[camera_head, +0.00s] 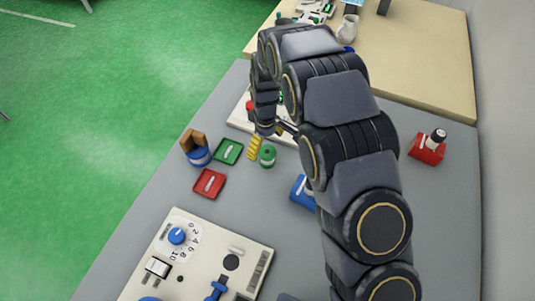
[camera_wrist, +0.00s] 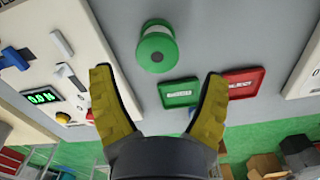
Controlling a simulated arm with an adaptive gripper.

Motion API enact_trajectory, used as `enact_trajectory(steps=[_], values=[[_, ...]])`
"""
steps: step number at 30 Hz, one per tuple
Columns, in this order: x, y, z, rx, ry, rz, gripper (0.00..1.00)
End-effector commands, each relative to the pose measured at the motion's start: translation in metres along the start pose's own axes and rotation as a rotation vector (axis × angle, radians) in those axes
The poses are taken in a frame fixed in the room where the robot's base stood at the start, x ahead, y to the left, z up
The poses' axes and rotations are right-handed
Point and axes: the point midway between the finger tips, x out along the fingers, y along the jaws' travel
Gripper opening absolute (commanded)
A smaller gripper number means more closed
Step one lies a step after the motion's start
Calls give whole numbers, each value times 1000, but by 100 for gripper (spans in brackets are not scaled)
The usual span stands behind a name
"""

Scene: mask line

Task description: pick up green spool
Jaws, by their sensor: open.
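The green spool (camera_head: 267,156) stands on the grey table in the head view, just right of the green tray. In the wrist view the green spool (camera_wrist: 157,50) shows a broad green rim and a pale core, above and between the fingertips. My gripper (camera_wrist: 157,79) has two yellow ridged fingers spread wide, with nothing between them. In the head view only a yellow finger of my gripper (camera_head: 254,148) shows, close to the left of the spool. Whether it touches the spool cannot be told there; in the wrist view the spool looks apart from both fingers.
A green tray (camera_head: 228,151) and red tray (camera_head: 210,183) lie left of the spool. A white board (camera_wrist: 35,65) with a display is near the left finger. A blue object (camera_head: 303,192) is partly hidden by my arm. A control panel (camera_head: 200,240) stands at the front.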

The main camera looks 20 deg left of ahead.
Motion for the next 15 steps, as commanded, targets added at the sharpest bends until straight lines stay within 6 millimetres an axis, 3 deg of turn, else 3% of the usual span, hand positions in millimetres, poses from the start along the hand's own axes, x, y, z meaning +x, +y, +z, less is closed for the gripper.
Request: enact_trajectory(steps=[15], values=[[61, 2, 2, 3, -2, -2, 77]])
